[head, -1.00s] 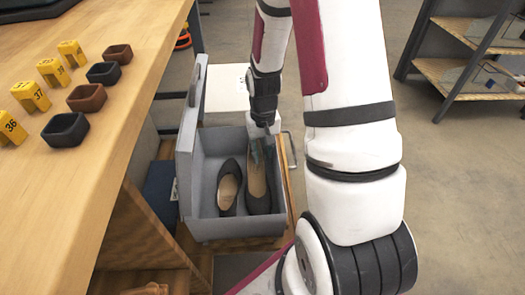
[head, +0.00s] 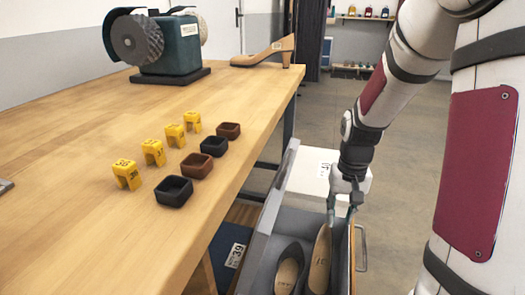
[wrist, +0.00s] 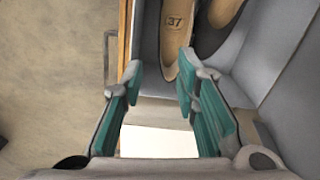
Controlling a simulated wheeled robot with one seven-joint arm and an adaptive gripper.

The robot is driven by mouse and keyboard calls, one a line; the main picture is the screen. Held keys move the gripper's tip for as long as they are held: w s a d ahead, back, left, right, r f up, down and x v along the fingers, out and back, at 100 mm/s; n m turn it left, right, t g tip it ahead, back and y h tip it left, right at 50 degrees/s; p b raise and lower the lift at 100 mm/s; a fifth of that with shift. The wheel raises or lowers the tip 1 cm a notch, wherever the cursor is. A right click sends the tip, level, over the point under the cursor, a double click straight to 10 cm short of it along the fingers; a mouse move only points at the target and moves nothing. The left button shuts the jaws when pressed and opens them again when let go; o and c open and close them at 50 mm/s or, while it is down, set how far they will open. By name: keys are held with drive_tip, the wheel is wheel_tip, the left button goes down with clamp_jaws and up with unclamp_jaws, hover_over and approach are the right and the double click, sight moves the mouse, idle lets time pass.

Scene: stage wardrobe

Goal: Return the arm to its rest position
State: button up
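My arm reaches down from the upper right in the head view.
A wooden workbench (head: 120,230) fills the left, with yellow number markers (head: 127,174), small bowls (head: 174,191), a grinder (head: 165,45) and a tan shoe form (head: 265,53). A white box (head: 312,170) stands behind the grey box. Floor is open beyond.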

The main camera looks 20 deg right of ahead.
drive_tip(key=s+a+r+n, duration=0.2)
drive_tip(key=s+a+r, duration=0.7)
drive_tip(key=r, duration=0.2)
drive_tip(key=s+a+r+n, duration=0.1)
drive_tip(key=s+a+r, duration=0.2)
drive_tip(key=s, duration=0.5)
drive_tip(key=s+a+r+n, duration=0.2)
drive_tip(key=s+a, duration=0.1)
drive_tip(key=s, duration=0.6)
wheel_tip(320, 180, up, 37)
drive_tip(key=t+p, duration=0.4)
drive_tip(key=p, duration=3.1)
drive_tip(key=shift+w+d, duration=0.25)
drive_tip(key=shift+w, duration=0.05)
